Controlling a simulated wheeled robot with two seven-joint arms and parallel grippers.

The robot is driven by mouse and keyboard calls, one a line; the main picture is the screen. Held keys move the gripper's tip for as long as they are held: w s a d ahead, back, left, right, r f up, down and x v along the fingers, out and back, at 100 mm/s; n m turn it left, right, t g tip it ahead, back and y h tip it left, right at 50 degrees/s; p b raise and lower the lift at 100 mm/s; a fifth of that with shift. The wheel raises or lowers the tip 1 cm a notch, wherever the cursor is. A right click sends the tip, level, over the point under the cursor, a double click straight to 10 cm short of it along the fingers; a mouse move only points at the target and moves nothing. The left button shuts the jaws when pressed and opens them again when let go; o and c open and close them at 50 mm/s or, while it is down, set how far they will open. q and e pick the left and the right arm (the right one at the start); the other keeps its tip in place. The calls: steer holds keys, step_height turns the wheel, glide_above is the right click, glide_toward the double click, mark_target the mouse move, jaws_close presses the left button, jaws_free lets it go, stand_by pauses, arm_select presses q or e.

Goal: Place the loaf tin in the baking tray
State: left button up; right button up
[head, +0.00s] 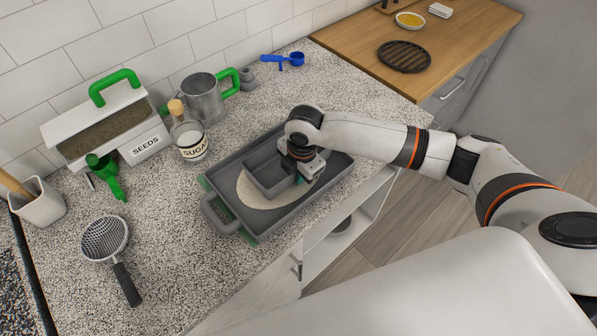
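The grey loaf tin (266,184) is inside the raised rim of the dark grey baking tray (234,213), over a round beige disc (257,200) in the tray. I cannot tell whether the tin rests fully on the disc. My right gripper (302,179) points down at the tin's right end, over the tray. The gripper body hides that end of the tin, and I cannot tell whether the fingers are closed on its wall. My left gripper is not in view.
A sugar jar (190,141), a metal mug (204,101) and a seeds box (112,131) stand behind and left of the tray. A strainer (107,240) lies at the front left. The speckled counter (190,270) is clear before the tray, up to its front edge.

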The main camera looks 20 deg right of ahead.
steer(key=shift+o, duration=1.3)
step_height(320, 180, up, 12)
steer(key=s+b, duration=0.1)
steer(key=shift+d+r, duration=0.15)
steer(key=shift+d, duration=0.05)
